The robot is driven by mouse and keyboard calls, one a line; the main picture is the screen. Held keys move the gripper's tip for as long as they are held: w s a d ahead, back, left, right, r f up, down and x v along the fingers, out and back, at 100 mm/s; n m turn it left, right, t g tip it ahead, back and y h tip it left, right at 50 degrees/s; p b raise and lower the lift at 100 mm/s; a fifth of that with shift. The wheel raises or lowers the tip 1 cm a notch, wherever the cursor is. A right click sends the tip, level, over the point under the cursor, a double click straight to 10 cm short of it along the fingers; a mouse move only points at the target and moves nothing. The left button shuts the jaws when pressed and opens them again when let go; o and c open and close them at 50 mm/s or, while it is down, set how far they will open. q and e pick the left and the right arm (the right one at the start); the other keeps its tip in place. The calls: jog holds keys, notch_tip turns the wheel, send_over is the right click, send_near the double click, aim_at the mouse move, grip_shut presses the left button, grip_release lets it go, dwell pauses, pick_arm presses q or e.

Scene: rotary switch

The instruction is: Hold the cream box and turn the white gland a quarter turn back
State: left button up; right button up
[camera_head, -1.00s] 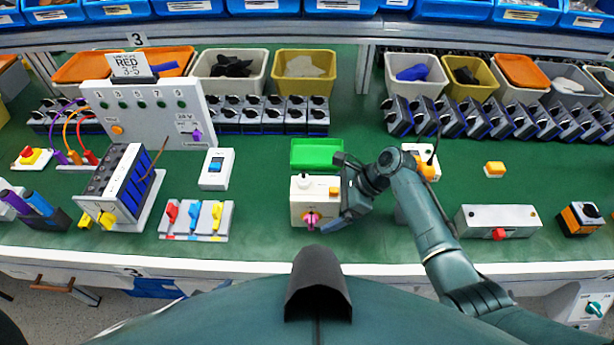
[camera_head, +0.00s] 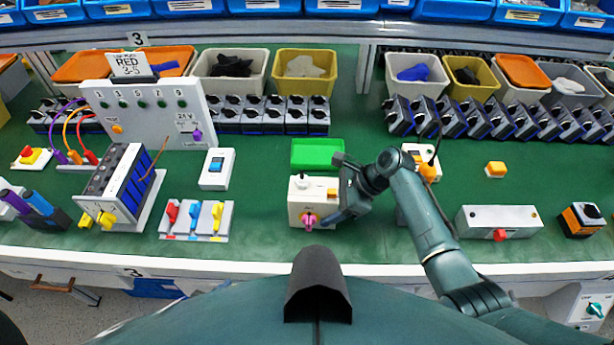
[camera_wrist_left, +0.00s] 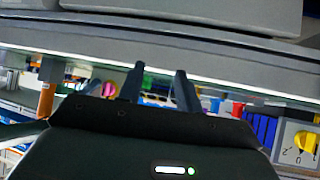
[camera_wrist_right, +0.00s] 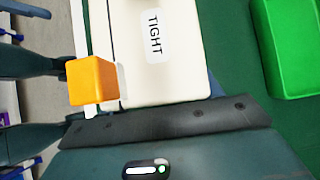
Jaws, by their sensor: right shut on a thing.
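The cream box (camera_head: 297,207) stands on the green bench in the head view, with a pink knob (camera_head: 309,220) low on its front and a small orange block (camera_head: 333,192) at its top right. A small white round part, which looks like the gland (camera_head: 302,182), sits on its top. My right gripper (camera_head: 341,195) is shut on the box from its right side. The right wrist view shows the box's face (camera_wrist_right: 150,75) with a "TIGHT" label; the fingertips are mostly hidden there. My left gripper (camera_wrist_left: 158,85) has its fingers apart and empty, near the bench edge, outside the head view.
A green tray (camera_head: 318,153) lies just behind the box. Colored levers on a plate (camera_head: 196,236) and a white switch box (camera_head: 216,169) stand to the left. A long grey box with a red knob (camera_head: 499,235) is to the right.

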pick_arm(q)
jog(key=o, duration=0.3)
jog(key=shift+s+d+f, duration=0.1)
jog(key=shift+f, duration=0.05)
jog(key=shift+d+f+n+g, duration=0.4)
jog(key=shift+d+g, duration=0.15)
jog(key=shift+g, duration=0.45)
jog(key=w+d+r+m+g+h, duration=0.1)
jog(key=w+d+r+g+h, duration=0.2)
jog(key=d, duration=0.5)
jog(key=w+d+r+m+g+h, duration=0.1)
jog(key=d+r+m+g+h, duration=0.1)
jog(key=d+r+g+h, duration=0.35)
jog(key=w+a+r+m+t+y, duration=0.2)
jog(key=w+a+r+m+y, duration=0.15)
jog(key=w+a+y, duration=0.45)
jog(key=w+a+r+m+t+y, duration=0.25)
jog(key=w+a+r, duration=0.25)
jog(key=w, duration=0.6)
jog(key=m+g, duration=0.4)
jog(key=m, duration=0.3)
send_near(302, 179)
jog(key=shift+y, duration=0.4)
jog(key=f, duration=0.9)
jog(key=shift+d, duration=0.35)
